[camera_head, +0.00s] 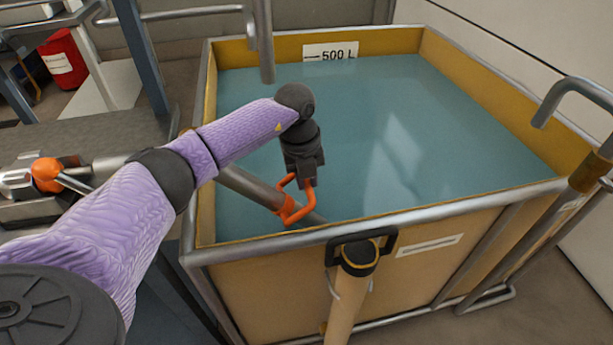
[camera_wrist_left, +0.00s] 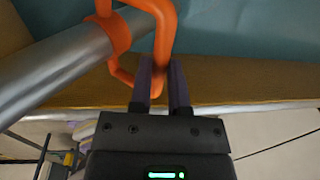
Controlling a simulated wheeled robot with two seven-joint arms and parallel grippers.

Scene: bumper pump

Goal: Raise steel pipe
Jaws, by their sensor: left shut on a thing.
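The steel pipe (camera_head: 248,187) is a grey tube with an orange looped handle (camera_head: 297,207) clamped around it. It slants over the near left part of the water tank, and my purple arm hides part of it. My left gripper (camera_head: 307,184) is over the tank, shut on the orange handle. In the left wrist view the pipe (camera_wrist_left: 60,68) comes in from the left. The handle (camera_wrist_left: 162,35) runs between the closed fingers (camera_wrist_left: 162,82). My right gripper is not in view.
The open yellow tank (camera_head: 230,272) marked 500 L holds bluish water and has a metal frame. A tan cylinder with a black handle (camera_head: 358,258) is at its near rim. Metal pipes hang at the top (camera_head: 265,45) and right (camera_head: 580,90). A red bucket (camera_head: 63,62) stands back left.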

